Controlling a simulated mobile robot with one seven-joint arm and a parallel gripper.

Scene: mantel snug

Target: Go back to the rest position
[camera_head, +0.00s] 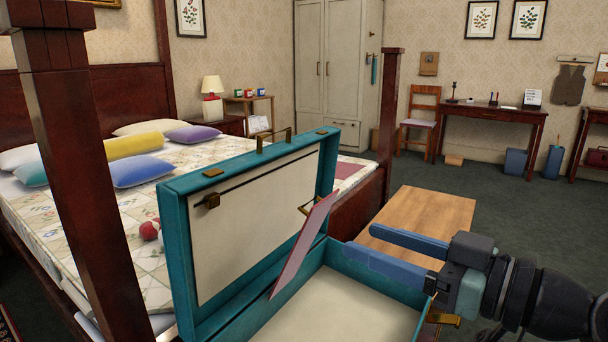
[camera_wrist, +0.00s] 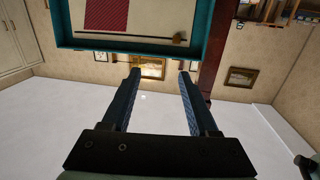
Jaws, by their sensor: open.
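My gripper (camera_head: 352,244) is at the right of the head view, its two blue fingers apart and nothing between them. It is over the right side of an open teal suitcase (camera_head: 180,262), close to its rim; I cannot tell whether it touches. In the wrist view the two fingers of my gripper (camera_wrist: 161,73) are spread and empty, with the teal case edge (camera_wrist: 70,43) beyond them. The suitcase lid stands upright with a cream lining. A thin dusty-red panel (camera_head: 304,243) leans at a slant by the lid's right end. The visible case bottom looks empty.
A wooden bench (camera_head: 440,205) stands right behind the case. A four-poster bed (camera_head: 90,225) with pillows fills the left, its dark post (camera_head: 75,150) near the camera. A desk (camera_head: 490,118) and chair (camera_head: 420,120) stand at the far wall. Green carpet is open between.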

